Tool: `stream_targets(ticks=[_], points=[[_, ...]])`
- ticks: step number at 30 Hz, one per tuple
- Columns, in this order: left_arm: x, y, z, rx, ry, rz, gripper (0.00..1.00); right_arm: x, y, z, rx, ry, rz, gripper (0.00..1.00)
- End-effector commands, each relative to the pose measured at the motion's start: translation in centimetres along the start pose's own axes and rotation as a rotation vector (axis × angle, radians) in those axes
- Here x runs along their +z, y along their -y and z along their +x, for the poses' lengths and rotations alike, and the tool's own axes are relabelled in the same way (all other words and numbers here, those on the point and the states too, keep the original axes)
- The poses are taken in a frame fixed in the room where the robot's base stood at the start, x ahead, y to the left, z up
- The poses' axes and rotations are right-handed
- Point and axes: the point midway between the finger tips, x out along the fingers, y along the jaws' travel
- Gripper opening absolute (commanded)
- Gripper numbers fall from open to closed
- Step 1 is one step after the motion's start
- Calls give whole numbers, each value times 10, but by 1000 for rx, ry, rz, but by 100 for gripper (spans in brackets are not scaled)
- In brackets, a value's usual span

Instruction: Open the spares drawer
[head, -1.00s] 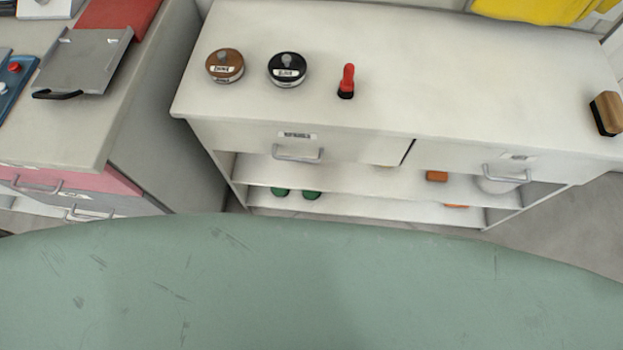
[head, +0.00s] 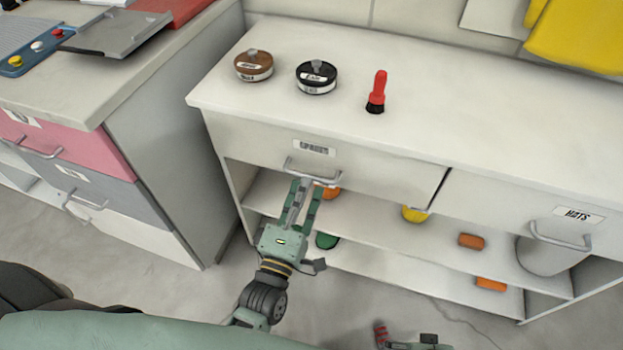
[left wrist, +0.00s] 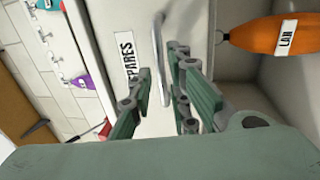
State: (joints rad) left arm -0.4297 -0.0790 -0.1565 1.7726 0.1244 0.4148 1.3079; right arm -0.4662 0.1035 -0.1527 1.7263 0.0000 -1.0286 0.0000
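The spares drawer (head: 262,140) is the left drawer under the white counter, its front flush with the cabinet. Its label (head: 314,148) reads SPARES; it also shows sideways in the left wrist view (left wrist: 127,59). The drawer's bar handle (head: 312,179) is grey. My left gripper (head: 302,184) is at the handle, below the label. In the left wrist view its green fingers (left wrist: 160,95) are apart, with the handle (left wrist: 160,50) running between them. I cannot tell whether they touch it. Part of my right arm (head: 405,342) shows at the bottom edge; its fingers are unclear.
The HATS drawer (head: 520,205) is to the right. Open shelves (head: 390,240) below hold orange, yellow and green items. Two round tins (head: 316,78) and a red-handled brush (head: 377,90) stand on the counter. A pink and grey drawer cabinet (head: 165,160) stands close on the left.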

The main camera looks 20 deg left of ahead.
Motion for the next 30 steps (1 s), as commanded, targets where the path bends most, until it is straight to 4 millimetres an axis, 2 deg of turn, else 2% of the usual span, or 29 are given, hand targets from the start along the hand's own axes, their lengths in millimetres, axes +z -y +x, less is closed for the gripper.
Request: stream_targets(ticks=[3,9,18,24,30], points=[[0,0,20,1,0,-1,17,-1,0,-2,1,-1,0,88],[0,1,39,-3,1,0,17,-4,0,-6,1,-4,1,88],[0,2,41,-4,1,1,17,-4,0,-6,1,-4,1,88],[0,2,41,-4,1,1,0,-4,0,-6,1,-4,1,88],[0,2,41,-4,2,1,0,-4,0,-6,1,-4,1,88]])
